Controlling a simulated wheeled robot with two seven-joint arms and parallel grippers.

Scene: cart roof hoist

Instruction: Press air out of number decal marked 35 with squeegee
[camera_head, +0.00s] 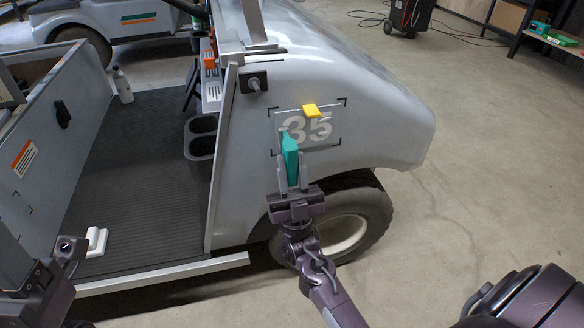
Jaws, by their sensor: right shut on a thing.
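The number decal marked 35 (320,131) is on the grey side of the cart's front cowl, framed by black corner marks.
The cart's front wheel (345,232) is behind my right gripper. A white bottle (122,86) stands at the mat's back. The floor to the right is open.

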